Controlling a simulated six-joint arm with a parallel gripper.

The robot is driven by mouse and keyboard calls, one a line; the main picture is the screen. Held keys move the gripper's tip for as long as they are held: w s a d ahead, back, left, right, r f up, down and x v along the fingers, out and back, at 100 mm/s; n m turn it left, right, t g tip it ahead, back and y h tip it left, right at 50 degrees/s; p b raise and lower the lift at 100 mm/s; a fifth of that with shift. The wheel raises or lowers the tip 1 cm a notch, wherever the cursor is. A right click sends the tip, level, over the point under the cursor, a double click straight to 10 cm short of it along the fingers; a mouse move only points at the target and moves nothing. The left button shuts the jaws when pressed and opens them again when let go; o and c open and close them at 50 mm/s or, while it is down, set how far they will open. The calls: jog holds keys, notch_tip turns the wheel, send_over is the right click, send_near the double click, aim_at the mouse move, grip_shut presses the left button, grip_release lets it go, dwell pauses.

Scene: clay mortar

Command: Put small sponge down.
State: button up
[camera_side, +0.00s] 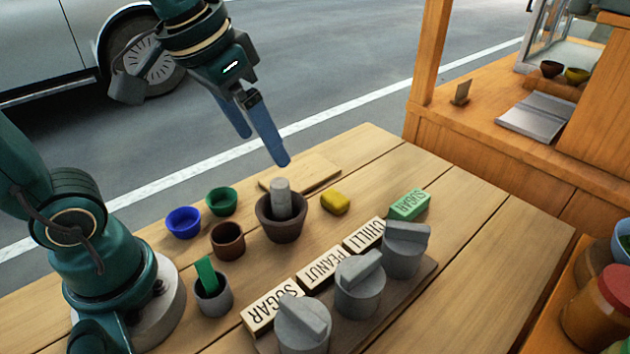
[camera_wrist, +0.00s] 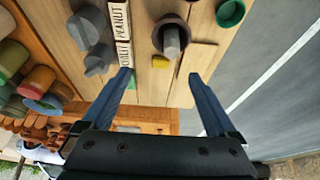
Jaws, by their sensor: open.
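A small yellow sponge (camera_side: 335,203) lies on the wooden table to the right of the clay mortar (camera_side: 283,226), apart from it. It also shows in the wrist view (camera_wrist: 160,62), beyond my fingers and between them. A grey pestle (camera_side: 281,199) stands in the mortar. My gripper (camera_side: 264,148) is open and empty, raised above the far edge of the table, up and to the left of the sponge in the side view. Its two blue fingers (camera_wrist: 164,78) are spread wide in the wrist view.
A thin wooden board (camera_side: 312,172) lies behind the mortar. Blue (camera_side: 184,221), green (camera_side: 221,202) and brown (camera_side: 227,241) bowls stand left. Lidded grey jars (camera_side: 359,287) with name plates stand in front. The table's right side is clear.

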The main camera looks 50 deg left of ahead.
jog(key=s+f+t, duration=0.1)
jog(key=s+f, duration=0.3)
jog(key=s, duration=0.2)
dwell(0.6)
jog(key=shift+c, duration=1)
